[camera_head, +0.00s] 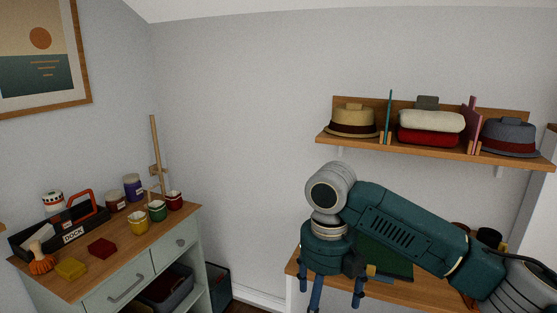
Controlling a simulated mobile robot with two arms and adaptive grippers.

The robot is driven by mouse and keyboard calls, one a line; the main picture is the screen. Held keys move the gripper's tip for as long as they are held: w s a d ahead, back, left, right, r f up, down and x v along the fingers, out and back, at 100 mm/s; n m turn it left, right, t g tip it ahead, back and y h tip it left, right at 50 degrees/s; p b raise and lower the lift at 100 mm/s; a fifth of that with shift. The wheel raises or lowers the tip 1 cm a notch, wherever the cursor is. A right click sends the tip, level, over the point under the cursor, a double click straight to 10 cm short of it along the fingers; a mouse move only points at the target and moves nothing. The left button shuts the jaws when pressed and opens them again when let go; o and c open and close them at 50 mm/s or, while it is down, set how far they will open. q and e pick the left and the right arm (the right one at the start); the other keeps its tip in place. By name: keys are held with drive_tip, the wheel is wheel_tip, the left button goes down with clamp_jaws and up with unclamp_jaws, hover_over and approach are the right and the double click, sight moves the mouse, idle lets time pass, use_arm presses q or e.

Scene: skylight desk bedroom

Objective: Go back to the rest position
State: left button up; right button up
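My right arm reaches in from the right, in front of the desk (297,268) under the wall shelf. Its gripper (337,293) points down at the bottom edge of the view. Two blue fingers are spread apart, with nothing visible between them. The fingertips are partly cut off by the frame edge. My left gripper and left arm do not show.
A dresser (172,246) at left bears a black toolbox (73,233), small pots, jars and blocks. A wooden shelf (400,147) holds a straw hat (352,120), folded cloths and a grey hat (509,137). A dark bin (217,285) stands beside the dresser.

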drive_tip(key=s+a+f+m+t+y, duration=0.1)
drive_tip(key=s+a+f+m+y, duration=0.1)
drive_tip(key=s+a+f+m, duration=0.55)
drive_tip(key=s+a+f+m+y, duration=0.2)
drive_tip(key=s+f+m+y, duration=0.15)
drive_tip(key=f+m, duration=0.45)
drive_tip(key=s+d+f+m+t+h, duration=0.1)
drive_tip(key=s+d+f+m+h, duration=0.15)
drive_tip(key=s+d+m, duration=0.35)
drive_tip(key=s+d+f+m+t+h, duration=0.1)
drive_tip(key=s+d+f+m, duration=0.3)
drive_tip(key=d+m, duration=0.35)
drive_tip(key=s+d+f+m+h, duration=0.2)
drive_tip(key=s+d+f+m, duration=0.1)
drive_tip(key=s+d+m, duration=0.4)
wheel_tip(320, 180, down, 33)
drive_tip(key=n+b, duration=0.1)
drive_tip(key=b, duration=0.5)
use_arm(q)
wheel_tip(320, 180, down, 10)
drive_tip(key=b, duration=0.3)
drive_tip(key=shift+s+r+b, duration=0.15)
drive_tip(key=shift+b, duration=0.2)
use_arm(e)
drive_tip(key=s+d+f+g, duration=0.2)
drive_tip(key=s+d+f, duration=0.1)
drive_tip(key=s+f, duration=1.4)
wheel_tip(320, 180, down, 2)
drive_tip(key=shift+s+d+f, duration=0.15)
drive_tip(key=shift+s, duration=0.1)
